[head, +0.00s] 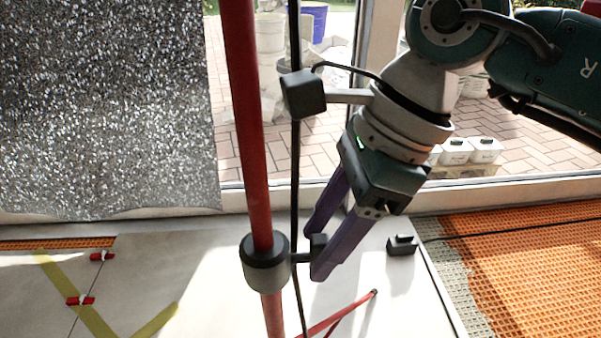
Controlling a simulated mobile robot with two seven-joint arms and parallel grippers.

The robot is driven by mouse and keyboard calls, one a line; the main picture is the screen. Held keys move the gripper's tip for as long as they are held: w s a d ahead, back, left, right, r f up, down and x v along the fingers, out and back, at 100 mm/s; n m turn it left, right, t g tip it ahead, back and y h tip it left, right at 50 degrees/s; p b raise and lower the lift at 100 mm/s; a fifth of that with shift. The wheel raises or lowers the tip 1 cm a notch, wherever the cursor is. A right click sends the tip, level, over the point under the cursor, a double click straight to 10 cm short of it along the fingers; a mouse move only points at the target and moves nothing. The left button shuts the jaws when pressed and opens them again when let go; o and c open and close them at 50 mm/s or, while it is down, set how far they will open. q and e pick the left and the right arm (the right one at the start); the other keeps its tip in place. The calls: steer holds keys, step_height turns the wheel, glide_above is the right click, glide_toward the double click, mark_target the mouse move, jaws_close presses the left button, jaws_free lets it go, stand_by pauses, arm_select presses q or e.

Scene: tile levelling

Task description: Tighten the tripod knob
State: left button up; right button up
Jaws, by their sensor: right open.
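A red tripod pole (247,120) stands upright left of the middle. A dark grey collar (265,266) sits around it low down, and a small black knob (319,243) sticks out from its right side on a short stem. My right gripper (314,257) reaches down from the upper right. Its two purple fingers are open, with their tips beside the knob, one behind and one in front. I cannot tell whether either finger touches it. My left gripper is out of view.
Red tripod legs (345,312) spread over the pale tiles at the bottom. A thin black cable (295,170) hangs beside the pole. A small black box (402,245) sits at the right, near orange matting (530,260). Red clips (80,300) lie at the left.

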steer(key=shift+a+f, duration=0.2)
steer(key=shift+f, duration=0.25)
steer(key=shift+c, duration=0.4)
jaws_close()
